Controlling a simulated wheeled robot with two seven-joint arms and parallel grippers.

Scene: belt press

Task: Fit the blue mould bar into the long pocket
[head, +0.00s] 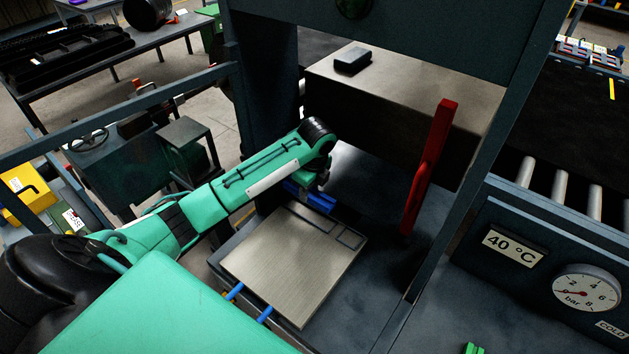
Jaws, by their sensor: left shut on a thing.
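My left arm reaches in from the left, and its gripper (313,190) points down just beyond the far edge of the metal plate. It is shut on the blue mould bar (318,202), which is partly hidden by the wrist. The bar is close to the plate's far edge; I cannot tell whether it touches anything. The pale metal plate (285,268) has a long narrow outlined pocket (311,217) along its far edge and a shorter one (350,239) at its far right corner. My right gripper is not in view.
A red upright bar (428,168) stands right of the plate. A large block (405,95) with a dark piece (353,60) on it is behind. Dark press posts (268,110) flank the opening. Two blue fittings (265,314) stick out at the plate's near edge. A gauge panel (540,270) is at right.

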